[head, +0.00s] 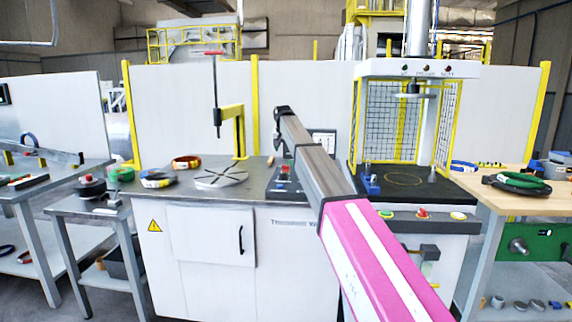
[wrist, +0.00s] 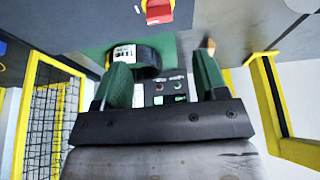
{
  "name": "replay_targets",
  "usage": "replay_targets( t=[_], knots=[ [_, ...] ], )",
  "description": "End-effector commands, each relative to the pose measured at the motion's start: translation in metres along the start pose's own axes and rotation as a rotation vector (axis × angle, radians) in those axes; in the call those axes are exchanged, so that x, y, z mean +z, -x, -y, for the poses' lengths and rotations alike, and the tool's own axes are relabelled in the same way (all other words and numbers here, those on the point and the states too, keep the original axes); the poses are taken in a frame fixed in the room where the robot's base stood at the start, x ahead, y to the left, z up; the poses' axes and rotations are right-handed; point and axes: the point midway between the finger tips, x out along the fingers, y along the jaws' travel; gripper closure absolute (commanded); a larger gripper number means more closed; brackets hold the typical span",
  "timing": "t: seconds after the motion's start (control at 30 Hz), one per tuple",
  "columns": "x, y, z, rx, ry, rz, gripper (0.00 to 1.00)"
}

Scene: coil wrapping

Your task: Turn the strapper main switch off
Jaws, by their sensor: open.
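The red switch on a yellow plate (wrist: 158,11) shows at the top edge of the wrist view, beyond my fingertips and apart from them. In the head view a small red part (head: 283,169) shows on the dark control box (head: 284,187) on the grey worktop; I cannot tell its setting. My gripper (wrist: 163,62) is open, with its two green-padded fingers apart and nothing held. A small panel with buttons and a green-lit part (wrist: 165,92) shows between the fingers. In the head view my arm hides part of the area behind the box.
A yellow-framed mesh cage (head: 395,120) stands right of my arm. A yellow post with a bracket (head: 238,132) rises at the back. Coils (head: 157,180) and a slotted disc (head: 220,177) lie on the left worktop. A dark round thing with a white label (wrist: 145,60) is close to the left finger.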

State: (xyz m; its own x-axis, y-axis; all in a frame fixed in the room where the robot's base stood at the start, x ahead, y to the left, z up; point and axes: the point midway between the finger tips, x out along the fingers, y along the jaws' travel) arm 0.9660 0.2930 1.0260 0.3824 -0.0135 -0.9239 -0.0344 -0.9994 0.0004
Motion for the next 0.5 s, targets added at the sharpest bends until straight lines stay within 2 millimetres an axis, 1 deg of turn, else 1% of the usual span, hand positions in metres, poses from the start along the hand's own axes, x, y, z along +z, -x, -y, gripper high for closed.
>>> replay_targets(
  t=[0.17,0.4,0.5],
  knots=[
    [0.000,-0.021,0.000,0.000,0.000,0.001,0.34],
    [0.000,-0.064,0.000,0.000,0.000,0.002,0.34],
    [0.000,-0.079,0.000,0.000,0.000,0.001,0.34]
  ],
)
